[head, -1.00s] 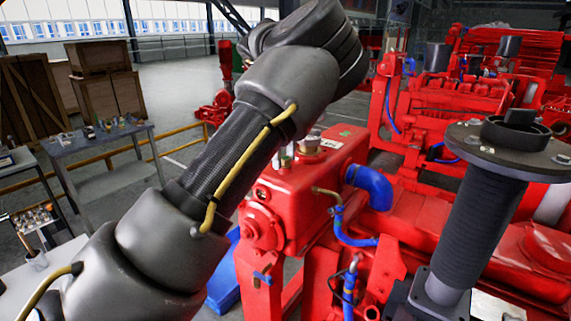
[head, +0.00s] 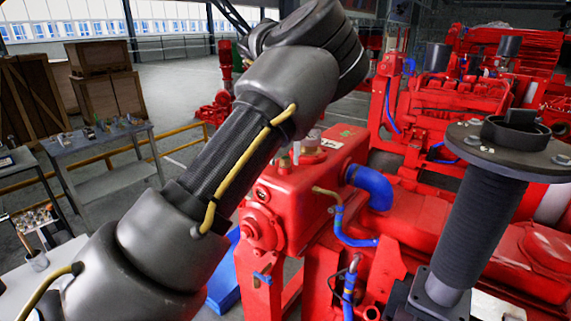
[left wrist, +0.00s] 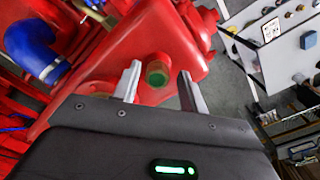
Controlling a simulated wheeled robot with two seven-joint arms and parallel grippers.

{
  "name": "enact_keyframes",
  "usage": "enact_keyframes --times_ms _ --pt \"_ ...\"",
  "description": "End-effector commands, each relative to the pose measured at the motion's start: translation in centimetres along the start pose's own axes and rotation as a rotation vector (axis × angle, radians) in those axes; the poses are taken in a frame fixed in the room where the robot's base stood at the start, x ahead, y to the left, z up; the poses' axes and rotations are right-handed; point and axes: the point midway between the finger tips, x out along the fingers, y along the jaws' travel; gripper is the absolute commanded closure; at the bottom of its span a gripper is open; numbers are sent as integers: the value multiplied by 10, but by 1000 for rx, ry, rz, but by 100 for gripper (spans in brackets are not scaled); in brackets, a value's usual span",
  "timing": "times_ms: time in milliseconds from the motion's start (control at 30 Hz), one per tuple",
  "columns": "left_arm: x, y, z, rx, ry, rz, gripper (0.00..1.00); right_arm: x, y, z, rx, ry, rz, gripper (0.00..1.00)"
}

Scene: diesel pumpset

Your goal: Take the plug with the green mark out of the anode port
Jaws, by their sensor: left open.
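The plug with the green mark (left wrist: 157,74) shows in the left wrist view as a short round piece with a green top, standing on a red housing (left wrist: 150,40). My left gripper (left wrist: 159,83) is open, with one finger to each side of the plug in the picture. I see gaps between the plug and both fingers, and I cannot tell how deep they reach. The port under the plug is hidden. In the head view my left arm crosses in front of the red housing (head: 285,195), and its fingers are not clear there. My right gripper is not in view.
A blue hose elbow (left wrist: 35,48) sits left of the gripper in the left wrist view, and also shows in the head view (head: 371,186). A dark flanged bellows pipe (head: 478,225) rises at the right. Benches with small parts (head: 105,150) stand at the left.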

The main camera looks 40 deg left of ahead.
Motion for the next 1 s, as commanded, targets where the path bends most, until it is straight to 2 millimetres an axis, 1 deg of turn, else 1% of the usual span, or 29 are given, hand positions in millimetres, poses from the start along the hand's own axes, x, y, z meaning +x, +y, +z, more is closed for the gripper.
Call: enact_keyframes --times_ms 100,200,833,1000 --pt "0 0 0 101 0 0 57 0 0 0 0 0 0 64" --pt "0 0 0 143 0 0 57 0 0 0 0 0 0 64" --pt "0 3 -2 144 0 0 57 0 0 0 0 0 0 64" --pt "0 3 -2 144 0 0 80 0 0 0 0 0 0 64"
